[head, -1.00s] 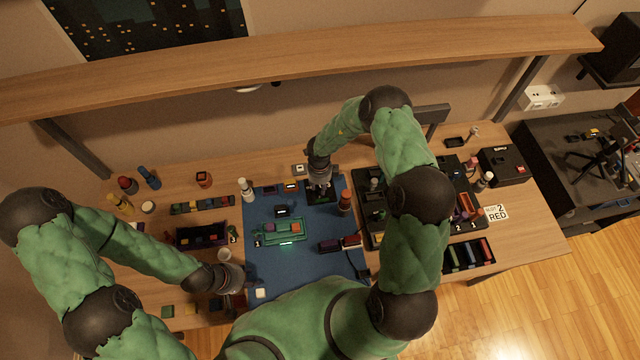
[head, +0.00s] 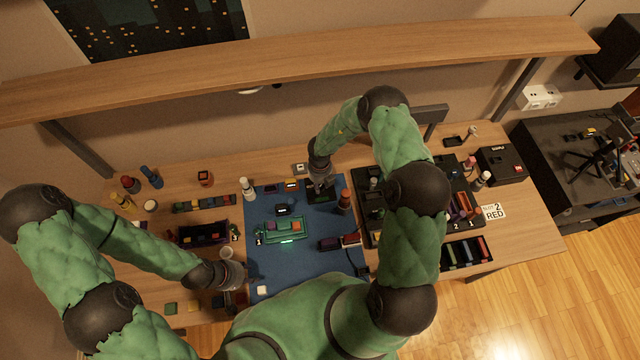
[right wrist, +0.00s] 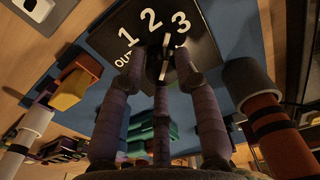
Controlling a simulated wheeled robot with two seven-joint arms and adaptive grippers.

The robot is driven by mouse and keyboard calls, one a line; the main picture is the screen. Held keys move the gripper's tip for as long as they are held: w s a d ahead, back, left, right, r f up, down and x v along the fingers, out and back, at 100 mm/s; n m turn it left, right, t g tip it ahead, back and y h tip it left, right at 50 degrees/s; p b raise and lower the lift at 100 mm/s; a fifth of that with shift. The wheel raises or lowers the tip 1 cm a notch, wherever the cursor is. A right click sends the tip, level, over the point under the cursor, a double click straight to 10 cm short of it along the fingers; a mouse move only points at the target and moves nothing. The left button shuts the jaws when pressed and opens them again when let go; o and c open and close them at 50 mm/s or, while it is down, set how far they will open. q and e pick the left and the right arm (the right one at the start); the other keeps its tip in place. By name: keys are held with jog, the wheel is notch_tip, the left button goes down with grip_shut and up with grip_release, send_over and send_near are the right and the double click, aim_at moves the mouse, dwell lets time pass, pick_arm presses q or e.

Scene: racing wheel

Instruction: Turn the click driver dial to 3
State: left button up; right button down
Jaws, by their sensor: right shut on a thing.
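The click driver dial shows in the right wrist view as a dark plate (right wrist: 205,48) printed with 1, 2, 3 and part of a word starting "OU". Its small knob (right wrist: 164,60) carries a light bar that points up, roughly between 2 and 3; the exact setting is hard to tell. My right gripper (right wrist: 160,78) is shut on the knob, its fingers on both sides. In the head view my right gripper (head: 321,184) is over the dark dial unit (head: 319,198) at the mat's back right. My left gripper (head: 238,275) hangs at the mat's left edge; its fingers are unclear.
A red-brown cylinder (head: 344,200) stands close right of the dial, and a white bottle (head: 247,187) is to the left. A green lit fixture (head: 283,230) lies on the blue mat (head: 300,265). Black trays (head: 368,205) fill the right side.

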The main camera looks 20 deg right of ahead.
jog(key=shift+w+d+r+m, duration=0.15)
jog(key=shift+w+m, duration=0.1)
jog(key=shift+m, duration=0.35)
jog(key=shift+w+d+r+m, duration=0.1)
jog(key=shift+w+m, duration=0.1)
jog(key=shift+m, duration=0.4)
jog(key=c, duration=0.9)
grip_release()
jog(key=shift+c, duration=0.2)
jog(key=shift+s+f, duration=0.1)
jog(key=shift+s, duration=0.05)
notch_tip(320, 180, up, 12)
jog(key=shift+f, duration=0.1)
